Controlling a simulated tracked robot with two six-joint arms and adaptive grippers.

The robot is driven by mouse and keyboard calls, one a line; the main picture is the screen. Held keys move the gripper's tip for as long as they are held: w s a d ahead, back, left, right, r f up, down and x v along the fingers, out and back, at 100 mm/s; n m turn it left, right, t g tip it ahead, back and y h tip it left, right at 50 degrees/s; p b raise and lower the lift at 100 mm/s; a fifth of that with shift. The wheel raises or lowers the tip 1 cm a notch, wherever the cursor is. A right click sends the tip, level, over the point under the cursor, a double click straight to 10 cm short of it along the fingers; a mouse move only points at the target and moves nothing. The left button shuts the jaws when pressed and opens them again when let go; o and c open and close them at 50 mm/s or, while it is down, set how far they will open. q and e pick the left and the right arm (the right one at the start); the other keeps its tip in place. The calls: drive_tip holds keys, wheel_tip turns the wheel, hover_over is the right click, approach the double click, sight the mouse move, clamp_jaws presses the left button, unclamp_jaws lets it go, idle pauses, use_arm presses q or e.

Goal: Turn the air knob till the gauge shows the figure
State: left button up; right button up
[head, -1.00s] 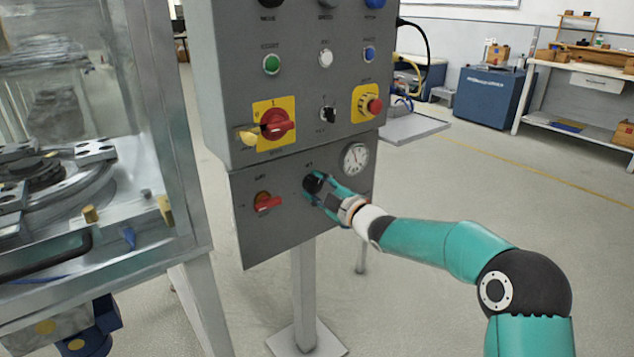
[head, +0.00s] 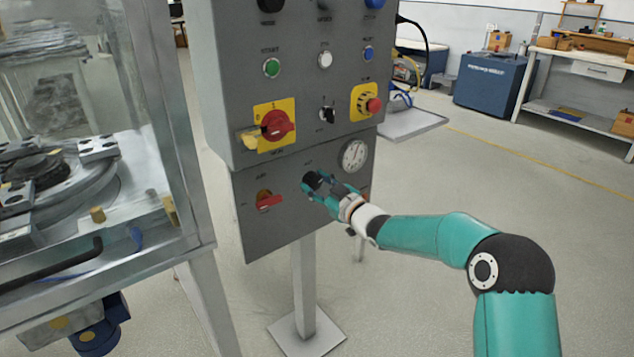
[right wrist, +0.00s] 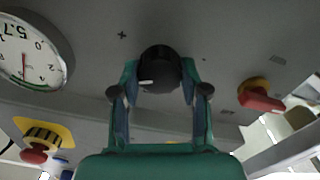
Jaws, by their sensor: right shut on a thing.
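The round black air knob (head: 313,180) sits on the lower grey panel, left of and below the gauge. My right gripper (head: 316,186) is shut on it. In the right wrist view the fingers (right wrist: 160,82) hold the knob (right wrist: 160,66) from both sides, and a white mark on its face points left. The white round gauge (head: 354,155) is clear of the gripper. In the right wrist view the gauge (right wrist: 30,50) is cut off and upside down, with a thin needle, a green arc and print that looks like 5.7. My left gripper is out of view.
A red lever switch (head: 268,201) is left of the knob. Above are a red rotary switch (head: 276,125), a key switch (head: 327,115) and a red stop button (head: 372,105). A glazed machine (head: 180,150) stands close on the left. The floor at right is open.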

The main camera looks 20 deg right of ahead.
drive_tip(key=shift+d+f, duration=0.1)
drive_tip(key=shift+f, duration=0.4)
drive_tip(key=o, duration=1)
drive_tip(key=shift+o, duration=0.7)
drive_tip(key=shift+r, duration=0.3)
drive_tip(key=shift+s, duration=0.1)
drive_tip(key=v, duration=1.1)
drive_tip(key=shift+s+d, duration=0.15)
drive_tip(key=shift+s, duration=0.25)
